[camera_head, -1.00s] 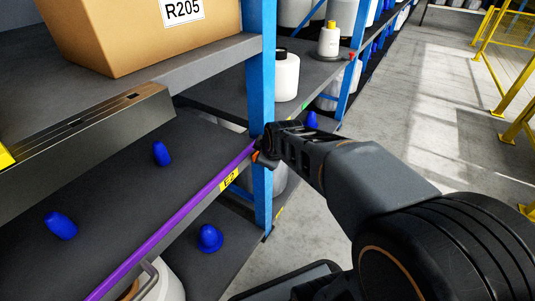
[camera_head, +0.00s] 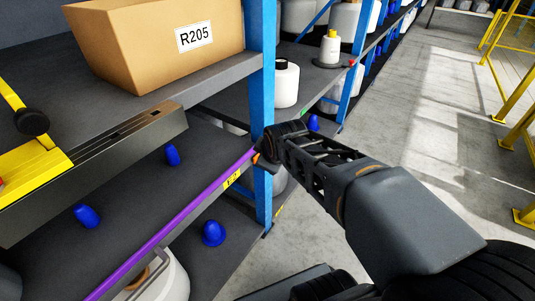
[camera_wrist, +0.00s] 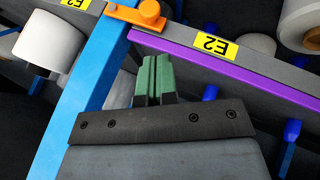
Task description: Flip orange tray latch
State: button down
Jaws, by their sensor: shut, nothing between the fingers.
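The orange latch (camera_wrist: 136,14) shows at the top of the wrist view, on the shelf edge beside the blue upright (camera_wrist: 95,88). It has a round knob at its right end and a flat bar running left. My gripper (camera_wrist: 155,60) has green fingertips pressed together with nothing between them. In the wrist view the tips point toward the latch and stop below it in the picture; contact does not show. In the head view my gripper (camera_head: 263,158) is at the blue upright and hides most of the latch, leaving a small orange bit.
A purple strip (camera_head: 190,212) runs along the shelf edge, with a yellow E2 label (camera_head: 232,179). Several blue cones (camera_head: 87,216) stand on the shelves. A cardboard box marked R205 (camera_head: 150,50) sits above. Open floor (camera_head: 425,140) lies to the right.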

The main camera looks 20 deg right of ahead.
jog(key=shift+s+a+r, duration=0.3)
jog(key=shift+s+a, duration=0.05)
jog(key=shift+s, duration=0.15)
jog(key=shift+a, duration=0.1)
